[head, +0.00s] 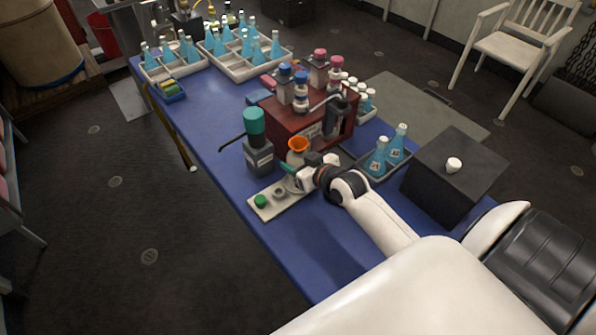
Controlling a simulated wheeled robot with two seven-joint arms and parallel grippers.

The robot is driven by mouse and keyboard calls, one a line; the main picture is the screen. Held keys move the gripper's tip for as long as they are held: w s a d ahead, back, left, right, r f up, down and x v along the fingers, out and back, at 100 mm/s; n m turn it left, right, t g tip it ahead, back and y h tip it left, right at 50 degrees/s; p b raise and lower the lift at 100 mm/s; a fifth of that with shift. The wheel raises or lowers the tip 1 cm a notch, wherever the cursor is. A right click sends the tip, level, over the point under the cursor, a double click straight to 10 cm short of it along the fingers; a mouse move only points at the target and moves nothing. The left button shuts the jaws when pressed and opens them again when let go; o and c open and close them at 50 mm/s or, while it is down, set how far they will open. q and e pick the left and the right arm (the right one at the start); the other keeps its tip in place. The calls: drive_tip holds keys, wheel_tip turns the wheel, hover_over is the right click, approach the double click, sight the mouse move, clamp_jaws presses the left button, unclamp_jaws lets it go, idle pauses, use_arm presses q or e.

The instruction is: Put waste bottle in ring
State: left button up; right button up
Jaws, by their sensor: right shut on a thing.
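A pale bottle with an orange funnel top (298,145), which looks like the waste bottle, stands upright in front of the dark red rack. My right gripper (297,176) is shut on it low on its body, just above or at a pale flat board (265,208). The gripper hides much of the bottle, and I cannot tell whether its base touches the board. The board bears a small grey ring-like piece (279,193) and a green cap (260,201). I cannot tell for sure which piece is the ring. My left gripper is out of view.
A grey bottle with a teal cap (257,145) stands close left of the held bottle. The dark red rack (290,119) is behind. Blue flasks in a tray (384,167) and a dark box (455,180) are on the right.

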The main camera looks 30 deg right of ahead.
drive_tip(key=shift+f, duration=1.9)
drive_tip(key=shift+f+b, duration=0.2)
drive_tip(key=shift+b, duration=0.1)
drive_tip(key=o, duration=1)
drive_tip(key=shift+r, duration=0.1)
drive_tip(key=shift+r, duration=0.2)
drive_tip(key=v, duration=1.2)
drive_tip(key=shift+p, duration=0.3)
